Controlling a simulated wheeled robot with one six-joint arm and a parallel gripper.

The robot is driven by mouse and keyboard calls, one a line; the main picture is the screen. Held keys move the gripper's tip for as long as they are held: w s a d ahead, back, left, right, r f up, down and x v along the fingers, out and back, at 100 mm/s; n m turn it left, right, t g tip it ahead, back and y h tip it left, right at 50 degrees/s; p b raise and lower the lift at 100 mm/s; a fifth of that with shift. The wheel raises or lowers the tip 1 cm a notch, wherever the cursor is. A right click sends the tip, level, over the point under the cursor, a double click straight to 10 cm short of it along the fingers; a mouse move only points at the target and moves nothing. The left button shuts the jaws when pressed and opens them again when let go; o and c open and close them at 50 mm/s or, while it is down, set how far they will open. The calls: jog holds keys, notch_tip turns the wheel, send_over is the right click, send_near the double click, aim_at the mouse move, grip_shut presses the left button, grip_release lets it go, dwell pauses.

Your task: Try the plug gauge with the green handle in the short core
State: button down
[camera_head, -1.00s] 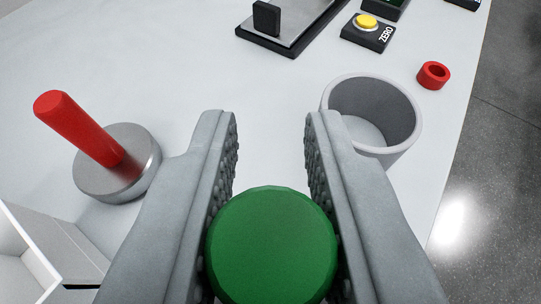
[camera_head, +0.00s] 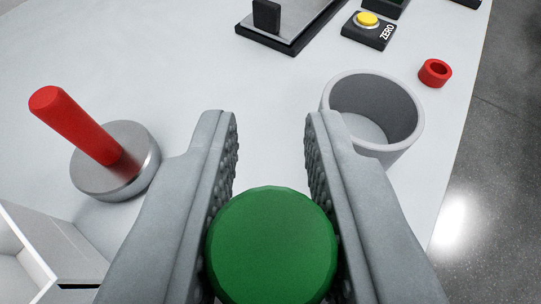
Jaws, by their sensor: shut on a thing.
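The green handle (camera_head: 271,245) of the plug gauge shows end-on at the bottom middle of the view. My gripper (camera_head: 271,135) is shut on it, with one ridged finger on each side. The gauge's lower part is hidden below the handle. A grey open cylinder (camera_head: 409,140) stands right of my gripper, partly behind the right finger; its inside looks empty. A small red ring (camera_head: 435,74) lies farther back on the right. I cannot tell which of these, if either, is the short core.
A red handle on a round metal base (camera_head: 92,178) stands at left. A white open box (camera_head: 50,290) is at the lower left. A dark-framed plate (camera_head: 285,35) and a yellow ZERO button (camera_head: 368,20) are at the back. The table's edge runs down the right.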

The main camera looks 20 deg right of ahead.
jog(key=shift+f, duration=0.6)
dwell(1.1)
jog(key=shift+r, duration=0.2)
jog(key=shift+r, duration=1.7)
jog(key=shift+f, duration=1.05)
jog(key=shift+f, duration=0.9)
dwell(2.0)
jog(key=shift+r, duration=0.2)
